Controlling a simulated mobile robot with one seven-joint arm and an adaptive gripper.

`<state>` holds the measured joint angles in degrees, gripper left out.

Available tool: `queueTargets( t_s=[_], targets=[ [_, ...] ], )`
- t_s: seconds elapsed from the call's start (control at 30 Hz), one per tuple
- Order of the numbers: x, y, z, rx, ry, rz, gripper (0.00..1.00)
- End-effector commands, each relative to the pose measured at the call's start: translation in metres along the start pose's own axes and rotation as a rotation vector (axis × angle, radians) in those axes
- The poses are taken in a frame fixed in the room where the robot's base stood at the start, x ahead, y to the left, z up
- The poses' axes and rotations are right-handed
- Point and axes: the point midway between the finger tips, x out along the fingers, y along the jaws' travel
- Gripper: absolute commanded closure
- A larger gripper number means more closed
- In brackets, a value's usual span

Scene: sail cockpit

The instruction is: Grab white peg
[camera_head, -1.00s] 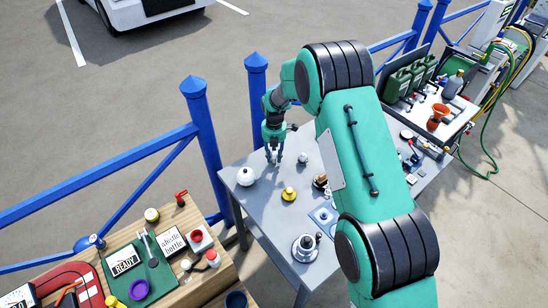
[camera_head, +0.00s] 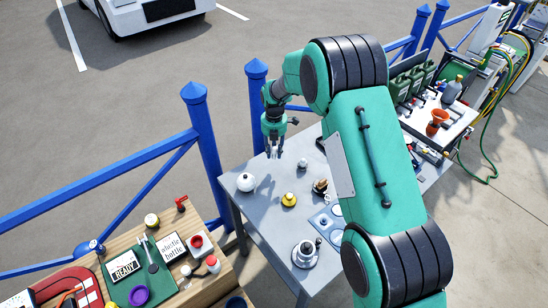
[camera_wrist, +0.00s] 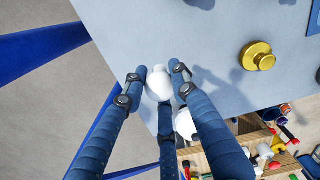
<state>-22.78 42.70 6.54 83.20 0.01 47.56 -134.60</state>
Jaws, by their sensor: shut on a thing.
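My gripper (camera_head: 274,152) is over the far left corner of the grey table (camera_head: 262,225). In the wrist view, my gripper (camera_wrist: 160,76) is shut on a white peg (camera_wrist: 158,83), whose rounded top shows between the dark blue fingers. The lower part of the peg is hidden by the fingers. In the head view the peg is too small to make out clearly. A white ball-shaped piece (camera_head: 246,182) stands near the table's left edge; it shows partly behind the fingers in the wrist view (camera_wrist: 185,125).
A brass knob piece (camera_head: 289,200), a small pale piece (camera_head: 302,164) and a silver piece (camera_head: 305,252) stand on the table. A wooden bench (camera_head: 190,275) with tools is at the lower left. A blue fence post (camera_head: 256,110) rises close behind my gripper.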

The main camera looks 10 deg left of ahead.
Motion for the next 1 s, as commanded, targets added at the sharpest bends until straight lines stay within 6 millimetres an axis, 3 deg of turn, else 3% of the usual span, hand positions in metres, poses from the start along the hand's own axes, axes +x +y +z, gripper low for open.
queueTargets(
  t_s=[0.1,0.3,1.0],
  targets=[
    [-0.018,0.000,0.000,0.000,-0.002,0.001,0.95],
    [-0.033,0.000,0.000,0.000,-0.001,0.000,0.95],
    [-0.035,0.000,0.000,0.000,0.000,0.000,0.95]
  ],
)
